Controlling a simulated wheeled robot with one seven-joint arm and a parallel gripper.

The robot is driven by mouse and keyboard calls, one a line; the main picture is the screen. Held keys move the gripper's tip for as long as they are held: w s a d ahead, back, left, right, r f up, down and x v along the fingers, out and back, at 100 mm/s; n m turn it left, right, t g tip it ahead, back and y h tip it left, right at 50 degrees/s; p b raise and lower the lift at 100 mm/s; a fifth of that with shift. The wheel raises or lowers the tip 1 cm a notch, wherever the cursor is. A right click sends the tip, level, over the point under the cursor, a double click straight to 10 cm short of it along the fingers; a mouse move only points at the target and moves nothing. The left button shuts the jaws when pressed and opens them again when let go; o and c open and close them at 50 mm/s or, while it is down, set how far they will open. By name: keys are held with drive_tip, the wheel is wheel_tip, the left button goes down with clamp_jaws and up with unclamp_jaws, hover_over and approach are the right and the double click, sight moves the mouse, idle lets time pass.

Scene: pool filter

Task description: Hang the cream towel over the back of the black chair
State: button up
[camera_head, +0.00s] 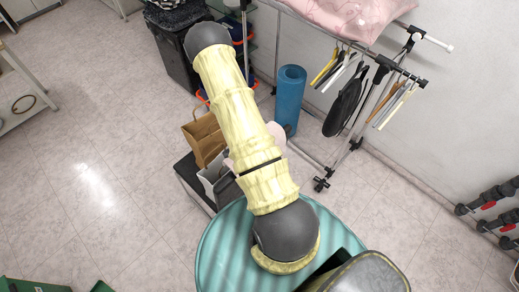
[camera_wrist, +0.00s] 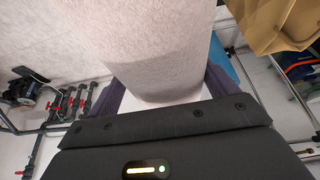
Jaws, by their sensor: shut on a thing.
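The cream towel (camera_wrist: 150,45) fills the upper middle of the wrist view as a broad, pale pinkish, fuzzy sheet. My gripper (camera_wrist: 165,92) is shut on it, with a dark finger at each side of the cloth. In the head view my own arm hides the gripper and most of the cloth. A small pale patch, probably the towel (camera_head: 278,134), shows at the arm's right edge. I cannot make out the black chair for certain. A low black piece (camera_head: 187,172) stands left of the arm, but I cannot tell whether it is the chair.
A brown paper bag (camera_head: 205,140) stands left of my arm. A blue roll (camera_head: 289,95) stands upright on the right. A clothes rack (camera_head: 383,68) with hangers and a black bag (camera_head: 345,103) is along the wall. The tiled floor at left is clear.

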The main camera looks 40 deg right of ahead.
drive_tip(key=shift+f+b, duration=3)
drive_tip(key=shift+f, duration=0.35)
drive_tip(key=o, duration=1.3)
drive_tip(key=shift+r, duration=0.1)
drive_tip(key=v, duration=1.7)
drive_tip(key=shift+a+r, duration=0.1)
drive_tip(key=shift+r, duration=0.05)
